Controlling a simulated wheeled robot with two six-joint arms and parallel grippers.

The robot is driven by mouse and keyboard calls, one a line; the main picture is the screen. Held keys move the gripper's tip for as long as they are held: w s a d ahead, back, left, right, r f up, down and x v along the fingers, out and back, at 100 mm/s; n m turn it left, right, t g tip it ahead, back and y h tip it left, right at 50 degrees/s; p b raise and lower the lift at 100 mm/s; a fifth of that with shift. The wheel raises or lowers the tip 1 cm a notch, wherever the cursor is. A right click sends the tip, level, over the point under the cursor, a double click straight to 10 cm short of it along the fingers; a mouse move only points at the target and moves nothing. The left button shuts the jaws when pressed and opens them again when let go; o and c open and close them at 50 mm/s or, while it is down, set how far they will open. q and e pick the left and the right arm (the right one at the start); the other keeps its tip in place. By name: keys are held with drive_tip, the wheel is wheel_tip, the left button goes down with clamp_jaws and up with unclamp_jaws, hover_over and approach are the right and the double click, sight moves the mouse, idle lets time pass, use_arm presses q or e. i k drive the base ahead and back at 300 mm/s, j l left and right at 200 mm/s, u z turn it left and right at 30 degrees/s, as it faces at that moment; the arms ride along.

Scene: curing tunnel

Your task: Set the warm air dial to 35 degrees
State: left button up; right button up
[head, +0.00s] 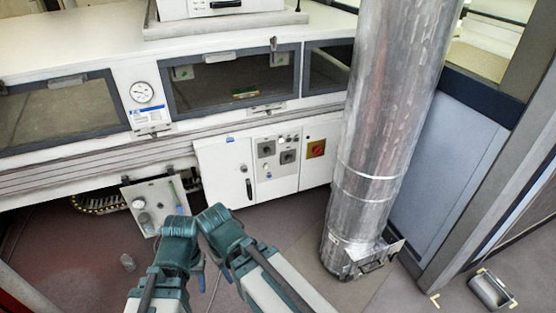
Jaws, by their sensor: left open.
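Neither visibly holds anything.
A round gauge (142,93) sits on the white tunnel (80,62) between dark windows. A red switch on yellow (316,149) is right of the dials. A thick metal duct (385,110) stands at right. A small grey cylinder (128,262) lies on the floor.

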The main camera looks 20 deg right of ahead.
sight(288, 158)
drive_tip(key=i+l+z, duration=0.4)
drive_tip(key=i+z, duration=0.4)
drive_tip(key=i+l+z, duration=0.15)
drive_tip(key=i, duration=0.15)
drive_tip(key=i+l+z, duration=0.2)
drive_tip(key=i, duration=0.15)
